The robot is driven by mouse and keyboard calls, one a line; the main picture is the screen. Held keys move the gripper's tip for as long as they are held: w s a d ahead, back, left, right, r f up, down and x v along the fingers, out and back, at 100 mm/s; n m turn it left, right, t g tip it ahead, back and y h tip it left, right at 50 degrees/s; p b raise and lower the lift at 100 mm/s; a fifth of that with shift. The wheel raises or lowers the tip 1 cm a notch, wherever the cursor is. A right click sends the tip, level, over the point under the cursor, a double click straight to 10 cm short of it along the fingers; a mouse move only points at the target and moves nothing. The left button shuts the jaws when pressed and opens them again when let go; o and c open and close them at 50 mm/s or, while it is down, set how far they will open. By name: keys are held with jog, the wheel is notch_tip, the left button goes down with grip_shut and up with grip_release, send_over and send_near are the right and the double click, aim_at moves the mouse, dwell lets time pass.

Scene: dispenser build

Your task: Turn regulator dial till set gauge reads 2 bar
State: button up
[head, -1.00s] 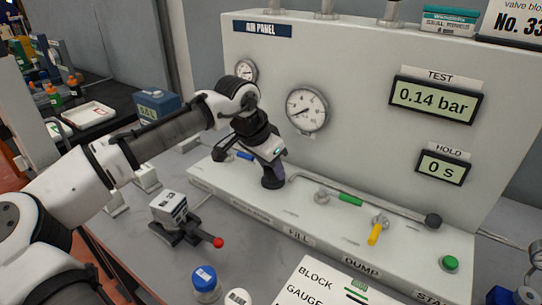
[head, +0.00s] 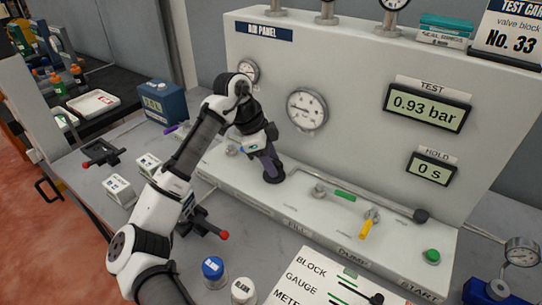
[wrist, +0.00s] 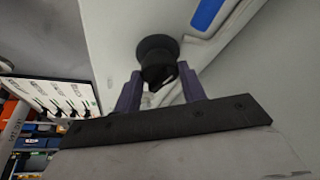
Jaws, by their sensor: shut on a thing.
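My gripper (head: 266,160) reaches down at the left part of the air panel (head: 345,65), shut on the black regulator dial (head: 274,178) on the panel's sloping base. In the wrist view, the fingers of my gripper (wrist: 161,80) stand on either side of the black dial (wrist: 156,50). A large round gauge (head: 307,110) is on the panel face just above and right of the dial; its needle is too small to read. A smaller gauge (head: 248,71) is partly behind my arm. The TEST display (head: 427,107) reads 0.93 bar. The HOLD display (head: 432,169) reads 0 s.
Right of the dial are a green-handled valve (head: 344,195), a yellow-handled valve (head: 369,227) and a green button (head: 432,256). A pipe with a black end knob (head: 421,215) runs along the base. Blue-capped (head: 212,268) and white-capped (head: 243,291) jars stand in front.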

jog(key=shift+m, duration=0.6)
jog(key=shift+g, duration=0.3)
jog(key=o, duration=1)
jog(key=shift+c, duration=0.2)
jog(key=shift+w+r, duration=0.1)
jog(key=b+v, duration=0.1)
jog(key=v, duration=1.2)
jog(key=shift+r, duration=0.35)
jog(key=shift+f, duration=0.1)
